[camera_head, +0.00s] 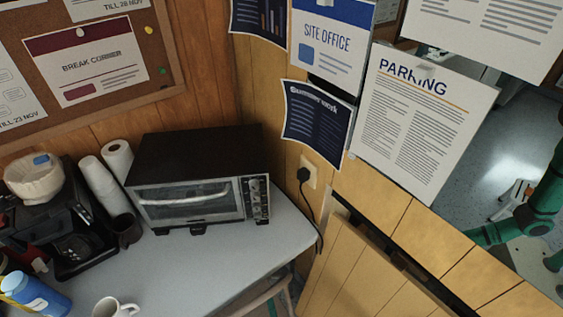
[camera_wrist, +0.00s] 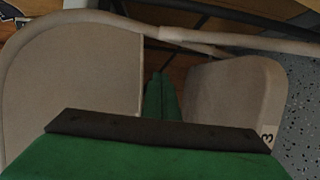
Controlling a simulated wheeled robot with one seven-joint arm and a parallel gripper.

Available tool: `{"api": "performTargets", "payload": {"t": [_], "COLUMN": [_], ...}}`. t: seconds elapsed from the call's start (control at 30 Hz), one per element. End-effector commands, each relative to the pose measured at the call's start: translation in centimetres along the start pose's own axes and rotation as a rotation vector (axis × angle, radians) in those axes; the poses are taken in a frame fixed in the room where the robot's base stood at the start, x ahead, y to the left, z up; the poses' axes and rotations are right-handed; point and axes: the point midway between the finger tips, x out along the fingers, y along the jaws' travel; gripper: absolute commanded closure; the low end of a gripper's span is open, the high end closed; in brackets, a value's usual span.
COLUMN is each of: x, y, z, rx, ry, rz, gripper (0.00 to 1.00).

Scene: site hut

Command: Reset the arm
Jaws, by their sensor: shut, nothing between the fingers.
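In the wrist view my gripper (camera_wrist: 161,94) has its two green fingers together, with nothing seen between them. The fingers point away from the camera, between two beige panels that look like chair parts. I cannot tell whether they touch anything. In the head view green arm parts show at the right edge, in the glassy area behind the posters. I cannot tell there whether they are my arm itself or a reflection, and no fingertips are clear.
A large beige panel (camera_wrist: 75,85) and a smaller one (camera_wrist: 232,100) flank my gripper, with a pale tube (camera_wrist: 240,40) beyond. The grey table (camera_head: 215,270) bears a toaster oven (camera_head: 195,180), a coffee machine (camera_head: 70,225), a blue bottle (camera_head: 35,295) and a mug (camera_head: 110,308).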

Motion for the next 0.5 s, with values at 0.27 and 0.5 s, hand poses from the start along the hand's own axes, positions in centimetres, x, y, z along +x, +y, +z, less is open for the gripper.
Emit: {"api": "performTargets", "payload": {"t": [0.27, 0.5], "x": [-3.5, -10.6], "y": [1.5, 6.6], "z": [-0.1, -0.2], "rx": [0.131, 0.454], "ry": [-0.043, -0.142], "rz": [-0.014, -0.026], "gripper": [1.0, 1.0]}}
